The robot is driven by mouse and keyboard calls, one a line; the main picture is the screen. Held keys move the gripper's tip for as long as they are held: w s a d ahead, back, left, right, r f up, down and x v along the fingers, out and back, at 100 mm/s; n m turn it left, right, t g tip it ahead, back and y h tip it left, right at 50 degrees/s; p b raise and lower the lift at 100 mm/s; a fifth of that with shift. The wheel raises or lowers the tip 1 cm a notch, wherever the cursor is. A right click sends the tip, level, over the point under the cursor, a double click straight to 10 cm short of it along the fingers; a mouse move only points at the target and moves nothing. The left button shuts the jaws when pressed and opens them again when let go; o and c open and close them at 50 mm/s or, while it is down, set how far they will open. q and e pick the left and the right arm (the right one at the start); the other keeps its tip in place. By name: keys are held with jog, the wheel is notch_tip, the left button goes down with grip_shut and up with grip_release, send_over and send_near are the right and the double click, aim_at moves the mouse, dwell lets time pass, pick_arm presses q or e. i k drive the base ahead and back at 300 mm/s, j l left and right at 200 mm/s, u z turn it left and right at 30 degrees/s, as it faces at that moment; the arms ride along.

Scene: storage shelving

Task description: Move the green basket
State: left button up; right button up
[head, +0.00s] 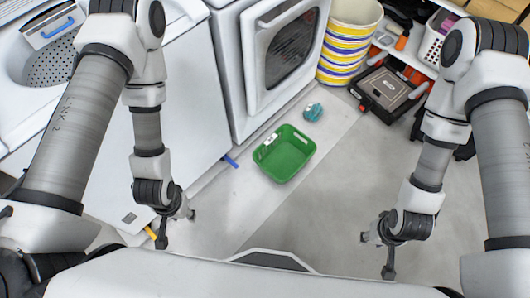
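The green basket (287,157) sits upright on the floor in the middle of the head view, close to the front of the white machines. Its inside looks empty, and a white patch shows on its left rim. My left gripper (176,225) hangs below and left of the basket, well apart from it. My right gripper (378,256) hangs below and right of the basket, also apart from it. Neither gripper touches the basket. Both are small and seen from above, so their finger openings are not clear.
A small teal object (313,112) lies on the floor just behind the basket. A white front-loading machine (232,75) stands behind it. Striped buckets (346,45), a dark case (388,92) and shelves stand at the back right. The floor (310,215) in front of the basket is clear.

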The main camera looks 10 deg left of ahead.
aim_at(284, 159)
jog(key=i+l+u, duration=0.2)
jog(key=u, duration=0.2)
jog(key=i+l+u, duration=0.15)
jog(key=l+u, duration=0.25)
jog(key=i+l+u, duration=0.15)
jog(key=l+u, duration=0.2)
